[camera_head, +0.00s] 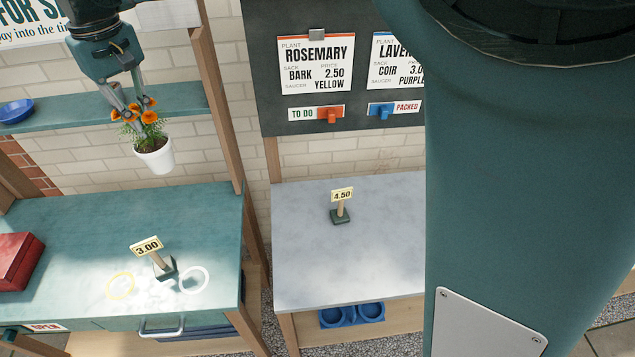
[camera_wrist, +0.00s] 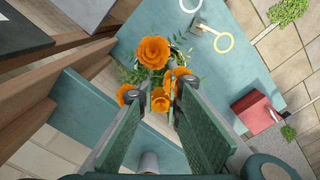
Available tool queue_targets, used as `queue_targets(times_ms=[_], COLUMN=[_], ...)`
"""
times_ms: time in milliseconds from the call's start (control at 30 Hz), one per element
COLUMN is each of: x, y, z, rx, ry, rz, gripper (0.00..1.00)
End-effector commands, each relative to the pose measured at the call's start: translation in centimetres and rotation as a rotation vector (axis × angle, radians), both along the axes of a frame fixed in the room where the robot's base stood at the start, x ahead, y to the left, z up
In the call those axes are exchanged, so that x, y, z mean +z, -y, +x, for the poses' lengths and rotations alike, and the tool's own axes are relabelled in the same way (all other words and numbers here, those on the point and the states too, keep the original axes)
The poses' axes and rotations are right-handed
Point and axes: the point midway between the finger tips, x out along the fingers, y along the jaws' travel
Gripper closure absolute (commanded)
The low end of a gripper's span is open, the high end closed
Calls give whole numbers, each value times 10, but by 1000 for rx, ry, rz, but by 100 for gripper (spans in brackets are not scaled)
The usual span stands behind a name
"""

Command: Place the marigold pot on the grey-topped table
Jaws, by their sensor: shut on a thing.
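The marigold pot (camera_head: 155,157) is a white pot with orange flowers and green leaves, in the upper left of the head view. It hangs tilted in the air above the green table. My gripper (camera_head: 132,112) is shut on the plant from above, its fingers among the flowers. In the wrist view the orange marigolds (camera_wrist: 152,53) show between and beyond my fingers; the white pot is mostly hidden there. The grey-topped table (camera_head: 300,265) stands to the right of the green table, its top bare apart from a 4.50 price sign (camera_head: 341,205) at the back.
The green table (camera_head: 60,215) holds a 3.00 price sign (camera_head: 147,246), a yellow ring (camera_head: 120,286), a white ring (camera_head: 207,281) and a red box (camera_head: 14,262). A wooden post (camera_head: 222,100) rises between the tables. A shelf (camera_head: 80,118) with a blue bowl (camera_head: 16,111) runs behind.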

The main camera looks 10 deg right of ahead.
Motion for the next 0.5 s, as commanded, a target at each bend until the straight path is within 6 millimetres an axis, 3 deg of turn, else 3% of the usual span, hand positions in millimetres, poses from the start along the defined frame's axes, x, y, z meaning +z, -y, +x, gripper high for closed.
queue_targets(times_ms=[233,500], x=[10,-4], y=[17,44], z=[-4,11], rx=[-58,-95], ry=[0,0], rz=[0,0], gripper=[100,100])
